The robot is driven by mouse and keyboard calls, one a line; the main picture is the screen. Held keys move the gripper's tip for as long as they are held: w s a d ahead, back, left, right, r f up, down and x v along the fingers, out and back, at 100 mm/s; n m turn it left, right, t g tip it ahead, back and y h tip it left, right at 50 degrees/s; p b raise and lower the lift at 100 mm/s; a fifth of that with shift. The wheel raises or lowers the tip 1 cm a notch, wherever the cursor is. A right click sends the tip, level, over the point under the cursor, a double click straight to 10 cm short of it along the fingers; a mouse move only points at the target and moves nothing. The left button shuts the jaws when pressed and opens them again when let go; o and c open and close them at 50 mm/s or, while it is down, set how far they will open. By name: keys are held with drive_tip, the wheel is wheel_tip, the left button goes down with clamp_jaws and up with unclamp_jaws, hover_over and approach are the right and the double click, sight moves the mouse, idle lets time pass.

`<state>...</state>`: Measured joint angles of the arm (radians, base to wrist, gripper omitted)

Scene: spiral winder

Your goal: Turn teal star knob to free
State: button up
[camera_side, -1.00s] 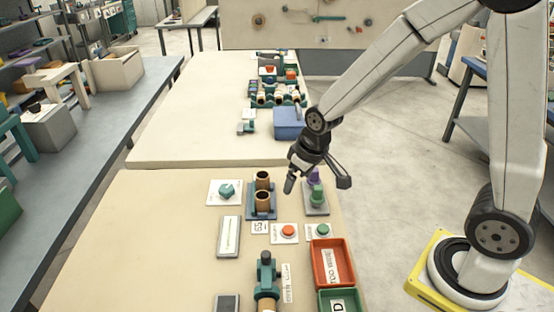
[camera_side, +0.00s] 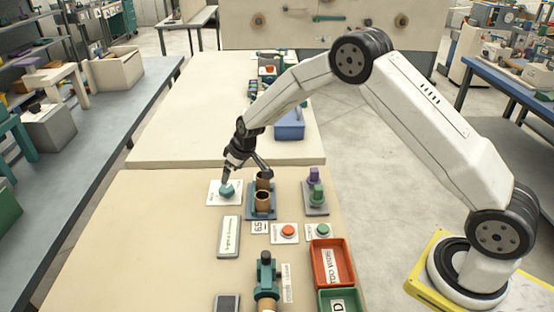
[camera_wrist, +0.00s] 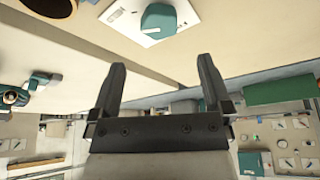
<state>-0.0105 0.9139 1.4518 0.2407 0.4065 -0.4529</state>
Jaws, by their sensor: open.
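The teal star knob (camera_side: 227,190) stands on a white labelled plate (camera_side: 214,197) at the back left of the near table. The knob also shows in the wrist view (camera_wrist: 158,21), at the top, beyond my fingertips, and its plate (camera_wrist: 124,18) lies beside it. My gripper (camera_side: 228,177) is just above the knob in the side view, its fingers pointing down toward it. In the wrist view my gripper (camera_wrist: 161,75) is open and empty, with the two fingers well apart. The plate's lettering is too small to read.
Copper-brown cups (camera_side: 263,201) in a blue holder stand close to the right of the knob. A grey stand with green and purple pieces (camera_side: 316,193) is farther right. A red button (camera_side: 288,231) and a display plate (camera_side: 229,237) lie in front. The table's left side is clear.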

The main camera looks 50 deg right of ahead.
sight(226, 188)
drive_tip(key=shift+w+f, duration=0.15)
drive_tip(key=shift+x, duration=3.85)
drive_tip(key=shift+c, duration=0.2)
drive_tip(key=c, duration=1.2)
drive_tip(key=shift+c, duration=0.2)
